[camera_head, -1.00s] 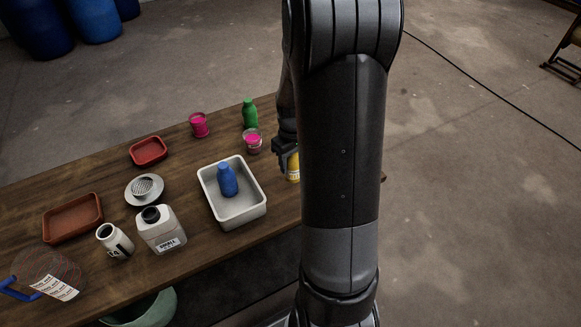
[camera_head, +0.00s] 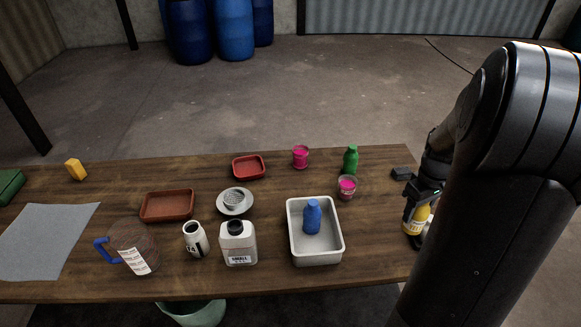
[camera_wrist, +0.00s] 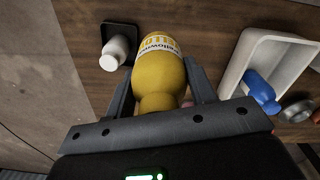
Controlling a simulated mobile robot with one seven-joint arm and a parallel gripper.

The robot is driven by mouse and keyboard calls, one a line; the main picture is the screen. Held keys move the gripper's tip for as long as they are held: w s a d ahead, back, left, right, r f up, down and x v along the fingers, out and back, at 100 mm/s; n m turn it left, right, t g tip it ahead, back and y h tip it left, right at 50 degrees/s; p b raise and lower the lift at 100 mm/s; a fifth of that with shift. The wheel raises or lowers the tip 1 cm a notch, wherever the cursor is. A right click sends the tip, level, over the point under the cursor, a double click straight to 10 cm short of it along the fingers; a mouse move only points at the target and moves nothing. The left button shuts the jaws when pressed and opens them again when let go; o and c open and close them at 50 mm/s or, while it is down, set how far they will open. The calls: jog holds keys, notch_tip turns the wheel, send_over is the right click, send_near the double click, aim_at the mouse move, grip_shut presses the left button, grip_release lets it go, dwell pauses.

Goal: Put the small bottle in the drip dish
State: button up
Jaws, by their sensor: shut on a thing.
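My gripper (camera_head: 424,192) is shut on a yellow bottle (camera_head: 416,219) with a white label, near the table's right end. In the wrist view the yellow bottle (camera_wrist: 160,72) sits between both fingers (camera_wrist: 158,95). I cannot tell whether it touches the table. Beside it a small white bottle (camera_wrist: 112,54) stands on a small black square dish (camera_wrist: 124,33). In the head view the white bottle (camera_head: 428,241) is partly hidden by my arm. A white jug marked SMALL (camera_head: 238,245) stands left of the white tray. I cannot tell which dish is the drip dish.
A white tray (camera_head: 291,226) holds a blue bottle (camera_head: 312,217). Nearby are a green bottle (camera_head: 350,160), pink cups (camera_head: 300,157), red trays (camera_head: 167,206), a strainer on a dish (camera_head: 235,202), a jar (camera_head: 194,240) and a pitcher (camera_head: 134,248). A black block (camera_head: 402,173) lies behind my gripper.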

jog(key=w+a+r+n, duration=0.2)
jog(key=w+a+n, duration=0.25)
jog(key=w, duration=0.85)
jog(key=w+a+r+n, duration=0.1)
jog(key=w+a+n, duration=0.7)
jog(key=w+a, duration=1)
jog(key=w+a+n, duration=0.3)
jog(key=a+n, duration=0.1)
jog(key=a, duration=0.8)
jog(key=w+a+f, duration=0.2)
jog(key=a+f, duration=0.8)
jog(key=a, duration=0.1)
jog(key=shift+w+f, duration=0.25)
jog(key=shift+w, duration=0.1)
jog(key=shift+f+m, duration=0.1)
jog(key=shift+m, duration=0.15)
jog(key=shift+f, duration=0.5)
